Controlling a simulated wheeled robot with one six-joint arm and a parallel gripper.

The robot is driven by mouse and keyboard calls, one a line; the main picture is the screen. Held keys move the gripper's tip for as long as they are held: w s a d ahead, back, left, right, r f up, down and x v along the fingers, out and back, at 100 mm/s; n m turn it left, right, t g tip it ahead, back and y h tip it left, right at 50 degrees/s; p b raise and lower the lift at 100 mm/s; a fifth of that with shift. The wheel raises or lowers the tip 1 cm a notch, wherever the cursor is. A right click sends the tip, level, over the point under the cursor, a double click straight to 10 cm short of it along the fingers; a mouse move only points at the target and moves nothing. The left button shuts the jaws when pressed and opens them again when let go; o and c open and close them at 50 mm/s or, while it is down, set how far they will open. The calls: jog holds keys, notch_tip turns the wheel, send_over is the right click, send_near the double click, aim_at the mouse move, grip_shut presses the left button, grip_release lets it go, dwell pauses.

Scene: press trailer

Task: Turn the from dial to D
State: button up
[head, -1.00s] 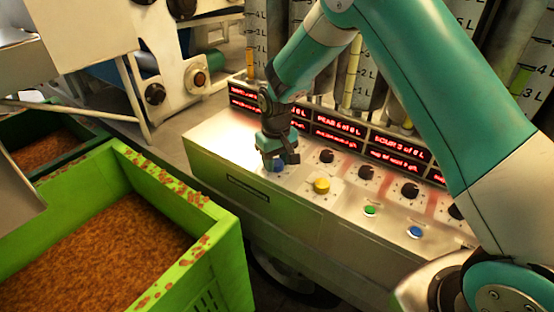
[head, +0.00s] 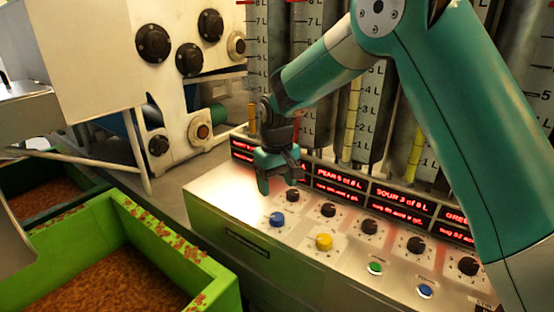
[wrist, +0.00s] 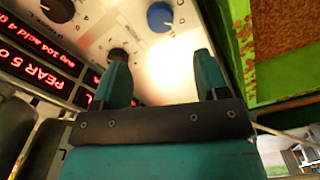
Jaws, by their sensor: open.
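The control panel (head: 215,200) carries a blue knob (head: 277,219) and a yellow knob (head: 323,242) in its front row. I cannot read which dial is marked "from", nor any pointer or letter D. My gripper (head: 279,183) is open and empty, fingers pointing down, above and behind the blue knob and apart from it. In the wrist view my gripper (wrist: 160,65) shows two spread fingers with nothing between them. The blue knob (wrist: 160,16) lies beyond the fingertips there, and a black knob (wrist: 118,57) shows next to the left finger.
Several black knobs (head: 369,227) line the back row below red displays (head: 398,202). Graduated tubes stand behind. A green crate (head: 135,225) of brown pulp stands at left.

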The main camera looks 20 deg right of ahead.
notch_tip(320, 180, up, 8)
jog(key=shift+f, duration=0.25)
jog(key=s+a+r+n+y, duration=0.1)
jog(key=s+a+n+y, duration=0.1)
jog(key=s, duration=1.3)
jog(key=s+a+r+n+y, duration=0.2)
jog(key=s, duration=1.4)
jog(key=shift+a+r, duration=0.15)
